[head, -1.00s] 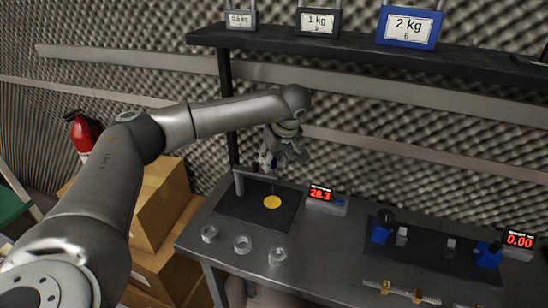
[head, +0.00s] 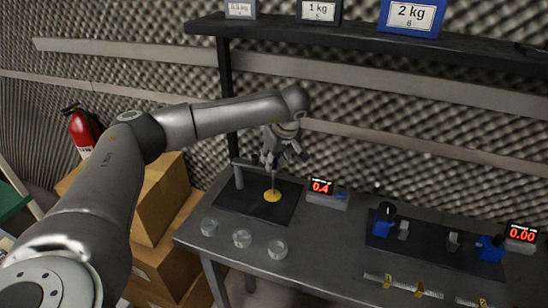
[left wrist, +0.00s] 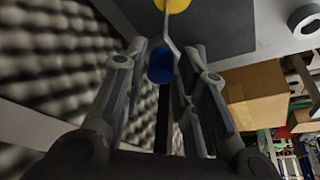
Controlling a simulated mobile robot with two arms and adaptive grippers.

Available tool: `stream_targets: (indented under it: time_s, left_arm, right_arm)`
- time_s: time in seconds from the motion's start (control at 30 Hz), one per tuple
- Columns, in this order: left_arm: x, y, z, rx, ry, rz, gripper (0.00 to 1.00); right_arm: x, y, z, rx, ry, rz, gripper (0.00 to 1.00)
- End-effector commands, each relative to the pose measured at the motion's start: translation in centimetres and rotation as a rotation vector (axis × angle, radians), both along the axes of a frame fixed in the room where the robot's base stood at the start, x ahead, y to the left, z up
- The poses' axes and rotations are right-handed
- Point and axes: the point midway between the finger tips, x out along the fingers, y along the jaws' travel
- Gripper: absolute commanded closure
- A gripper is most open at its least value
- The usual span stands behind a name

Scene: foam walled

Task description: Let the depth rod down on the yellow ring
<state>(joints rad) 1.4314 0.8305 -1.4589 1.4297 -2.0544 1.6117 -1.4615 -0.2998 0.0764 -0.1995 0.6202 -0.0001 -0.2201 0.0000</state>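The yellow ring (head: 272,196) lies flat on a dark plate on the bench, under the depth gauge's arm. The thin depth rod (head: 274,181) stands upright over it, its lower end at the ring; I cannot tell whether it touches. The gauge display (head: 320,186) reads 0.4. My left gripper (head: 275,164) is above the ring at the rod's top. The yellow ring (left wrist: 175,4) is at that view's top edge. My right gripper is out of view.
Several clear rings (head: 242,239) lie on the bench's front left. A second dark plate (head: 430,248) with blue fixtures and a display (head: 521,234) reading 0.00 is at the right. A shelf (head: 350,40) with labelled weights runs above the back.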

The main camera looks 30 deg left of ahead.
Motion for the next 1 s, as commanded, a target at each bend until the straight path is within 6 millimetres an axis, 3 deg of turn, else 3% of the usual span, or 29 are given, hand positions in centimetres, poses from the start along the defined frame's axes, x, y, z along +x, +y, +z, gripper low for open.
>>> stream_targets:
  time_s: [0.07, 0.47, 1.0]
  left_arm:
    - [0.0, 0.0, 0.0, 0.000, 0.000, 0.000, 0.58]
    - [0.0, -0.2, 0.6, 0.000, -0.003, -0.001, 0.58]
    - [-1.7, -3.6, 9.8, 0.000, -0.003, -0.002, 0.58]
  right_arm:
    - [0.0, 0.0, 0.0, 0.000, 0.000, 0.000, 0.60]
    - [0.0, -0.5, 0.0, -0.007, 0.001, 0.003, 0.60]
    - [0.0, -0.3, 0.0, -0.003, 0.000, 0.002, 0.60]
